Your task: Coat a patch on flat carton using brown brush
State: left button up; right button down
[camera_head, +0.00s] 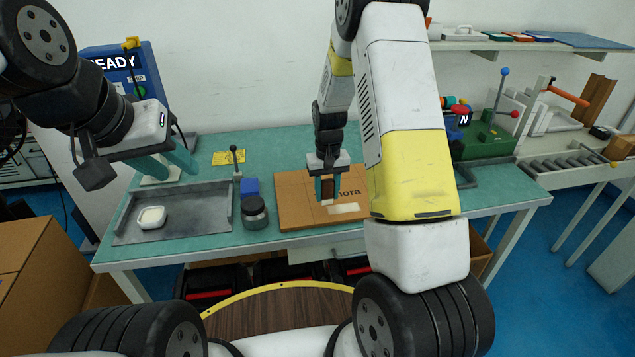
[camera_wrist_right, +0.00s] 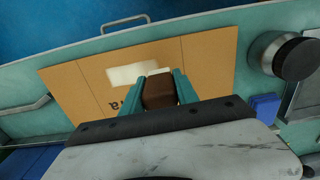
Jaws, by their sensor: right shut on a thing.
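The flat carton (camera_head: 293,208) lies on the green table in the middle of the head view, and it fills much of the right wrist view (camera_wrist_right: 77,83). A pale coated patch (camera_head: 343,209) shows on it, also in the right wrist view (camera_wrist_right: 131,73). My right gripper (camera_head: 328,190) is shut on the brown brush (camera_wrist_right: 159,92), over the carton beside the patch. The brush's pale tip points down at the carton; I cannot tell whether it touches.
A grey tray (camera_head: 190,221) holds a small white dish (camera_head: 151,217). A dark-lidded jar (camera_head: 254,212) and a blue block (camera_head: 250,187) stand between tray and carton. A black-knobbed lever (camera_head: 235,160) stands behind them. A green machine (camera_head: 484,140) is at the right.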

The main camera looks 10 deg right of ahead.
aim_at(329, 180)
jog(key=shift+r, duration=2.4)
jog(key=shift+d, duration=0.2)
